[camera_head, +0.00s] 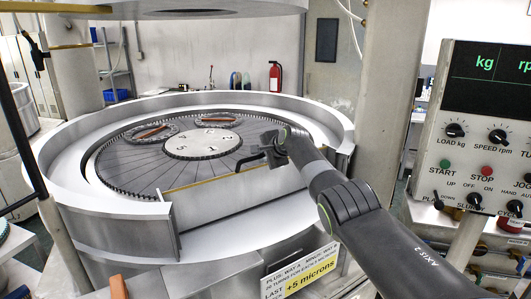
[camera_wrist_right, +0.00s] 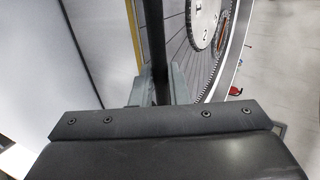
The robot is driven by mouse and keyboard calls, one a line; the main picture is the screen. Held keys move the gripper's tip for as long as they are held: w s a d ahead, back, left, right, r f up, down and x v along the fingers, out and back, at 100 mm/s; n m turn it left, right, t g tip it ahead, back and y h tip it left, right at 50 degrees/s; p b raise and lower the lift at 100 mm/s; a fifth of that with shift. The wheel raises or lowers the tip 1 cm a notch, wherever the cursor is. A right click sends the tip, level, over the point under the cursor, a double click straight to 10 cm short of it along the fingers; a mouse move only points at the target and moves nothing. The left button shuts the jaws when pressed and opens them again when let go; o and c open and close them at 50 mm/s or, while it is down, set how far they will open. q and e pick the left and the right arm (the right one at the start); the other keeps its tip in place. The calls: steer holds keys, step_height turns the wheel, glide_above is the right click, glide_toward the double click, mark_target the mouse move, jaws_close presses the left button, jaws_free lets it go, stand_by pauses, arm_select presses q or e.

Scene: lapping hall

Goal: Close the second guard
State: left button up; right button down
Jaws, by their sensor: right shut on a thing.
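A pale metal guard panel (camera_head: 235,208) with a yellow upper edge stands at the front of the round lapping machine. My right gripper (camera_head: 268,153) is above its right half, at a dark handle (camera_head: 250,159). In the right wrist view the gripper (camera_wrist_right: 160,88) is shut on this dark bar-shaped handle (camera_wrist_right: 157,40), which runs up between the fingers. The yellow edge (camera_wrist_right: 134,35) shows just left of the bar. Which guard counts as the second cannot be told for certain. My left gripper is not in view.
Behind the guard lies the slotted lapping plate (camera_head: 150,178) with a white numbered centre disc (camera_head: 203,145). The machine's upper part (camera_head: 170,8) hangs overhead. A control panel (camera_head: 480,140) stands close on the right. A dark bar (camera_head: 18,140) crosses the left edge.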

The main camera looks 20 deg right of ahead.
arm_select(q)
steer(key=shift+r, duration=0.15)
arm_select(e)
steer(key=shift+w+a+r, duration=0.1)
steer(key=shift+w+r, duration=0.05)
steer(key=shift+r, duration=0.4)
steer(key=shift+w+r, duration=0.15)
steer(key=shift+r, duration=0.4)
steer(key=c, duration=1.7)
jaws_free()
steer(key=shift+c, duration=0.2)
steer(key=o, duration=0.3)
steer(key=shift+w+a+f, duration=0.15)
steer(key=shift+w+f, duration=0.25)
steer(key=shift+w, duration=0.15)
steer(key=shift+o, duration=0.2)
steer(key=shift+f, duration=0.1)
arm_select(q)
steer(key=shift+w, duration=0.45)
arm_select(e)
steer(key=shift+s, duration=0.1)
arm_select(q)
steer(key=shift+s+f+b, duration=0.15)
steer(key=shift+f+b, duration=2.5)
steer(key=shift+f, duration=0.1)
arm_select(e)
steer(key=v, duration=1.7)
steer(key=shift+f, duration=0.3)
